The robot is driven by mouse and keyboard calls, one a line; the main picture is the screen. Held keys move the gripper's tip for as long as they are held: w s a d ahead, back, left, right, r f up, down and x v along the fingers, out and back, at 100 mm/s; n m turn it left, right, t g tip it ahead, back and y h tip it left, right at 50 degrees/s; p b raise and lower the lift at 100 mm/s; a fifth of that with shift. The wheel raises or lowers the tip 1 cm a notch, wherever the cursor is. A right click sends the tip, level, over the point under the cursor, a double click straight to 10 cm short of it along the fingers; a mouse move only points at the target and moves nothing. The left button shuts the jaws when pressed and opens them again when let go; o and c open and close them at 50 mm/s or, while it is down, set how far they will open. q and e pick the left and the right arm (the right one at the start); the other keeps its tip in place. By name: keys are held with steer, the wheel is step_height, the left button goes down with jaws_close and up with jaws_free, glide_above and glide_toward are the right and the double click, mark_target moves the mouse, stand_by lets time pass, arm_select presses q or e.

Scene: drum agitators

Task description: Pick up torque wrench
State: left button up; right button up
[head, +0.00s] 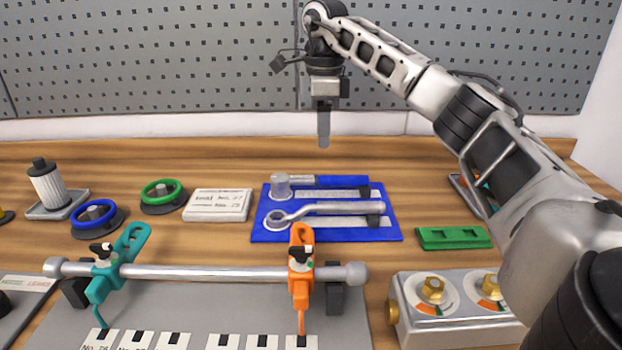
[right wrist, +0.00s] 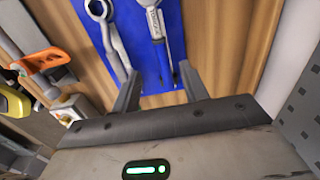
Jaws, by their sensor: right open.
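The blue tray (head: 388,236) lies mid-table and holds two long tools. In the right wrist view this tool (right wrist: 175,38) lies on the right of the tray. A silver ring-ended wrench (head: 325,208) lies in front of it; it also shows in the right wrist view (right wrist: 114,45). My right gripper (head: 324,135) hangs above and behind the tray, fingers down. Its fingers (right wrist: 160,92) are apart and empty, not touching the tools. My left gripper is not in view.
A silver bar (head: 215,272) with a teal clamp (head: 115,265) and an orange clamp (head: 301,265) stands in front of the tray. A green block (head: 453,238) and a dial box (head: 455,305) are to the right. A pegboard (head: 200,60) closes off the back.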

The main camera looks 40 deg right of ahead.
mark_target(322, 176)
step_height(322, 176, down, 12)
jaws_close()
stand_by(0.6)
